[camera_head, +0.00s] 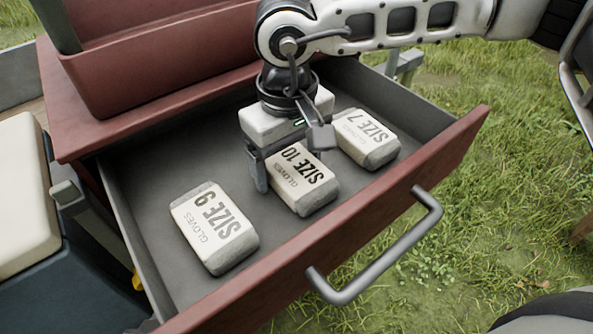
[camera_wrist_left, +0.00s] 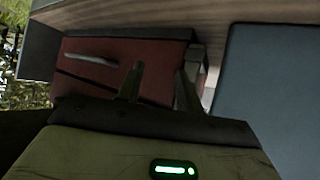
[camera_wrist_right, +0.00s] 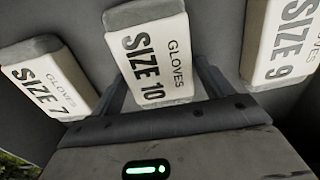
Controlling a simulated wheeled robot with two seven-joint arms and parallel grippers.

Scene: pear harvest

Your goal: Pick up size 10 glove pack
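The size 10 glove pack (camera_head: 303,180) lies in the open drawer between two other packs, its label facing up. It also shows in the right wrist view (camera_wrist_right: 150,55), in front of the fingers. My right gripper (camera_head: 290,165) points down into the drawer at the size 10 pack. Its fingers are spread, one at either side of the pack's near end in the right wrist view; I cannot tell whether they touch it. My left gripper is out of the head view; in the left wrist view its fingers (camera_wrist_left: 160,85) are apart with nothing between them.
The size 9 pack (camera_head: 214,228) lies to the left and the size 7 pack (camera_head: 366,138) to the right. The drawer (camera_head: 142,190) has raised walls and a grey handle (camera_head: 385,255). A red bin (camera_head: 150,75) stands behind. A red cabinet (camera_wrist_left: 115,65) shows before my left gripper.

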